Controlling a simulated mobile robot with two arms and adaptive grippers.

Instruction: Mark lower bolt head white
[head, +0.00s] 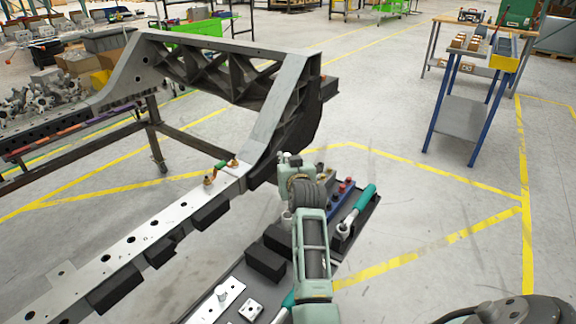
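Two brass-coloured bolts stand on the pale chassis rail (130,245), near the foot of the dark upright bracket. The nearer, lower one (208,181) is at the left. The farther one (233,163) is at the right, with a small green piece between them. I see no clear white mark on either head at this size. A pale green arm, which seems to be my right one, reaches up from the bottom centre. Its wrist end (290,163) is to the right of the bolts and apart from them. Its fingers cannot be made out. My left gripper is not in view.
A dark tool tray (258,245) lies below the rail, partly behind my arm. It holds a teal-handled ratchet (357,208), red-topped and blue items (342,190), black blocks and a white plate (218,300). A blue-legged bench (462,110) stands far right. Floor between is clear.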

